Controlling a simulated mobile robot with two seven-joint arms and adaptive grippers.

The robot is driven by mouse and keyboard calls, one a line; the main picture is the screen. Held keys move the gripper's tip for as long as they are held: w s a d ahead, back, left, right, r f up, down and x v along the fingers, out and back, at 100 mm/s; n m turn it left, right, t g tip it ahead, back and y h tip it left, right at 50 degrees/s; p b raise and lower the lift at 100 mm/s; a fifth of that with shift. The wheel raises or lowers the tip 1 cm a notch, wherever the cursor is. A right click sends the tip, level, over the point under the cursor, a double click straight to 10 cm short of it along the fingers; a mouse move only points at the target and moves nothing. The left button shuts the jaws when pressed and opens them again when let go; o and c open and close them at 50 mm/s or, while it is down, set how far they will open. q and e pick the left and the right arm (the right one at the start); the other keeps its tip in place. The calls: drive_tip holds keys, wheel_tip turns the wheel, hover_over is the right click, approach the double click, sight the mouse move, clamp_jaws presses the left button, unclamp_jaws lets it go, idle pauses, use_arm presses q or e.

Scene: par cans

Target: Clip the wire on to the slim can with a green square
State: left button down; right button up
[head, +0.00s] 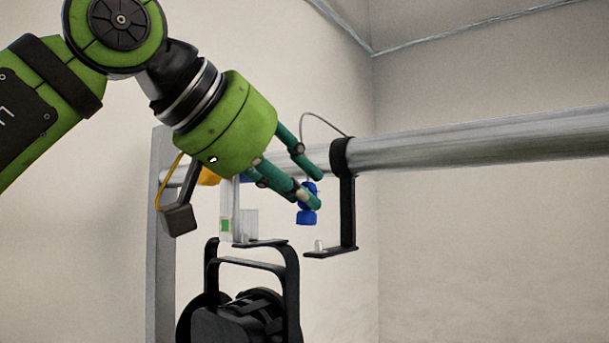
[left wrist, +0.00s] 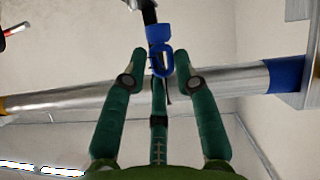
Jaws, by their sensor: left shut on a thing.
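My left gripper (head: 317,188) comes in from the upper left, just below the pipe. Its teal fingers are shut on a blue clip (head: 306,217), which also shows between the fingertips in the left wrist view (left wrist: 160,36). A thin dark wire (head: 318,116) arcs above the fingers to the black bracket's collar; its lower end is hidden by the gripper. A black can (head: 240,325) hangs at the bottom of the head view, partly cut off. A small green square (head: 225,226) sits on a pale plate above its yoke. The blue clip is apart from the can, to the right of its yoke.
A metal pipe (head: 480,138) crosses behind the gripper. A black hanging bracket (head: 347,210) with an empty lower arm stands close right of the clip. A grey upright post (head: 160,270) is at left. Open room lies at the lower right, before the walls.

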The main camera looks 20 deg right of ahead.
use_arm(q)
drive_tip(key=w+a+p, duration=0.3)
drive_tip(key=w+a, duration=0.1)
drive_tip(key=w, duration=0.1)
drive_tip(key=w+a+p, duration=0.2)
drive_tip(key=w, duration=0.1)
drive_tip(key=shift+a+f+p, duration=0.2)
drive_tip(key=shift+a+p, duration=0.05)
drive_tip(key=shift+p, duration=0.05)
idle(1.1)
drive_tip(key=shift+s+r+p, duration=0.1)
drive_tip(key=shift+p, duration=0.2)
drive_tip(key=shift+f, duration=0.3)
idle(0.8)
drive_tip(key=shift+f+p, duration=0.1)
drive_tip(key=shift+p, duration=0.25)
drive_tip(key=shift+f+b, duration=0.4)
drive_tip(key=shift+f, duration=0.55)
idle(1.5)
